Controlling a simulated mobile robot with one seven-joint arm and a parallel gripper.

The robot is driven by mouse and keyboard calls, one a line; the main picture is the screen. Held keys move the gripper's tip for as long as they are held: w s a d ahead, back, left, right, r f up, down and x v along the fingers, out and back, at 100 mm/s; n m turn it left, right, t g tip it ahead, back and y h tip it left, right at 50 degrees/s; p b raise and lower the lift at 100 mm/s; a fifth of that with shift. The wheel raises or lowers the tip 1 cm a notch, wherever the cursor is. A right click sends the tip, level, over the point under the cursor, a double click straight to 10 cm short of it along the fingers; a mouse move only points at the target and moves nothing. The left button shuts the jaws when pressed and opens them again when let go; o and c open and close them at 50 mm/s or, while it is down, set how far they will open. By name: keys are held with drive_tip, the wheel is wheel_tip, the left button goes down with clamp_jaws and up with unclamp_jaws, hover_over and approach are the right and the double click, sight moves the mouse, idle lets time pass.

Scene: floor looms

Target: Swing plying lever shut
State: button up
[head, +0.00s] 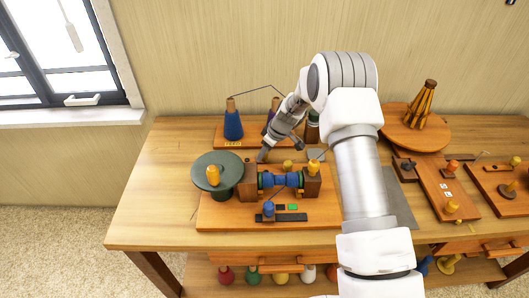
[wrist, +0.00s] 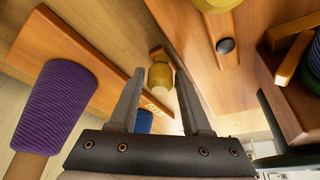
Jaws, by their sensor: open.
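The plying device stands on a wooden board (head: 225,222), with a blue bobbin (head: 282,180) between two wooden posts. A small yellow knob (head: 288,165) shows just behind the bobbin. I cannot tell for sure which part is the plying lever. My gripper (head: 280,150) is over the back of this board, its fingers apart. In the wrist view my gripper (wrist: 160,66) is open and empty, with a yellow knob (wrist: 160,76) on a wooden piece showing between the fingers. Whether they touch the knob is unclear.
A rack behind holds a blue yarn cone (head: 233,123) and a purple cone (wrist: 62,100), which is close left in the wrist view. A dark green disc (head: 217,160) is left of the device. A round wooden stand (head: 440,137) and more boards (head: 437,185) are right.

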clamp_jaws()
idle(1.3)
